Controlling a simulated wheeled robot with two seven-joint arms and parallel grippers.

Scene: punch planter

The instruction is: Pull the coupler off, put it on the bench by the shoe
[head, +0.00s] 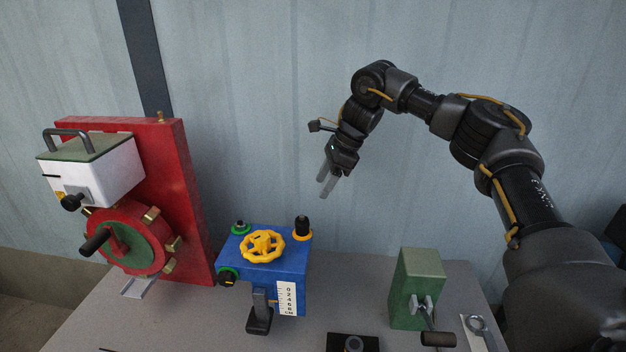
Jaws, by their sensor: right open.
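A blue box (283,266) stands on the bench (190,320) with a yellow handwheel on top. A black upright fitting (302,224) in a yellow collar sits at its back right corner; it looks like the coupler. A black foot (259,319) on a bracket at the box's front, beside a scale, may be the shoe. My right gripper (325,188) is open and empty, pointing down, above and slightly right of the black fitting and apart from it. My left gripper is not in view.
A red panel (185,200) with a white box and red drum stands at the left. A green block (418,282) with a crank stands at the right. A black plate (338,342) lies at the front edge. Bare bench lies between the blue box and green block.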

